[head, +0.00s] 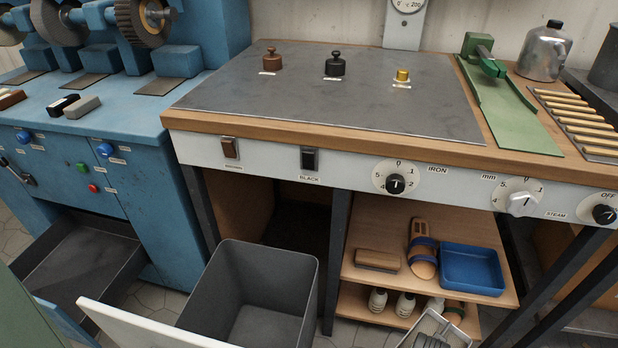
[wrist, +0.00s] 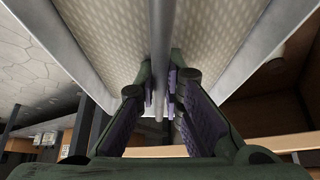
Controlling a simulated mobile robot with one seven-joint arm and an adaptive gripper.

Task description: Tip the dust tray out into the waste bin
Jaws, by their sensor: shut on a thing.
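A light grey tray (head: 458,331), which I take for the dust tray, shows at the bottom edge of the head view, cut off by the frame. My gripper (wrist: 160,88) is shut on a thin grey bar (wrist: 158,45) between two speckled panels with grey rims, seen close up in the wrist view. I cannot tell whether dust lies in the tray. The waste bin (head: 308,285), a dark grey open box, stands low in the head view behind a white front panel (head: 150,325). The tray is right of the bin and apart from it.
The bench (head: 320,95) with knobs stands above the bin. Right of the bin, a shelf (head: 430,275) holds a blue tray (head: 471,268), a sandal form (head: 422,255) and a brush (head: 377,260). At left, an open dark drawer (head: 75,265) sticks out of the blue machine (head: 160,210).

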